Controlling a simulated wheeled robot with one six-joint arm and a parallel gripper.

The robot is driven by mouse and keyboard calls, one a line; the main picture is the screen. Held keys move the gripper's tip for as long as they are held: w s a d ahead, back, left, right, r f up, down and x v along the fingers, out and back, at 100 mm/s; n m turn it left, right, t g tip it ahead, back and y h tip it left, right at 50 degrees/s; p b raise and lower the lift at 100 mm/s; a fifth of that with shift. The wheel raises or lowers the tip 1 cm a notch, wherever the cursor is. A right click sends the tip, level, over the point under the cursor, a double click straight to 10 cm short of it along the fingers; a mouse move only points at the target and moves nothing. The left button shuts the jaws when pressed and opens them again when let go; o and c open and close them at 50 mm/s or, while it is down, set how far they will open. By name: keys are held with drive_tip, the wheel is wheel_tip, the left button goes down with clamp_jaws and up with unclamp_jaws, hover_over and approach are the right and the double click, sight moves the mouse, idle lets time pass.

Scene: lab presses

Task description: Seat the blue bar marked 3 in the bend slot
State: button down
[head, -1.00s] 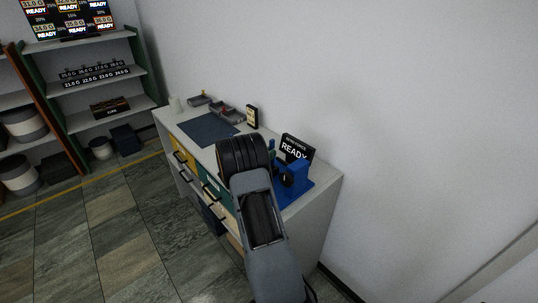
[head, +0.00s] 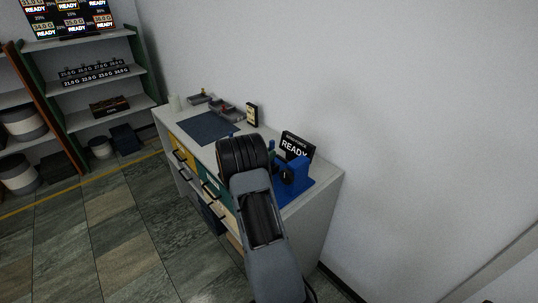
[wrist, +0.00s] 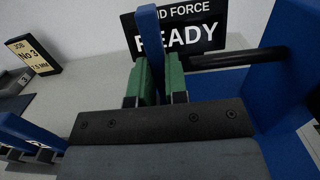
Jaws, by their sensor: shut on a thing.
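In the wrist view my gripper (wrist: 157,82) is shut on a blue bar (wrist: 150,40), its green finger pads on either side. The bar stands up from between the pads; its number is not visible. The blue bend press (wrist: 282,60) with a dark rod (wrist: 238,59) is at the right, beside the gripper. In the head view the press (head: 294,175) is at the near end of the cabinet top, partly behind my arm. I cannot make out the bend slot.
A black READY sign (wrist: 181,32) stands behind the bar. A job card reading No 3 (wrist: 34,54) stands at the left. In the head view, a dark mat (head: 208,128) and small trays (head: 231,112) lie farther along the cabinet.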

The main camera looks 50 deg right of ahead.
drive_tip(key=shift+r, duration=0.2)
drive_tip(key=shift+r, duration=0.3)
idle(2.3)
drive_tip(key=shift+f+b, duration=0.65)
drive_tip(key=shift+b, duration=0.05)
drive_tip(key=c, duration=1.1)
unclamp_jaws()
drive_tip(key=shift+o, duration=0.2)
drive_tip(key=a, duration=0.4)
drive_tip(key=a+b, duration=0.1)
drive_tip(key=a, duration=0.4)
drive_tip(key=w+a+b, duration=0.1)
drive_tip(key=a, duration=0.3)
drive_tip(key=shift+a+f, duration=0.4)
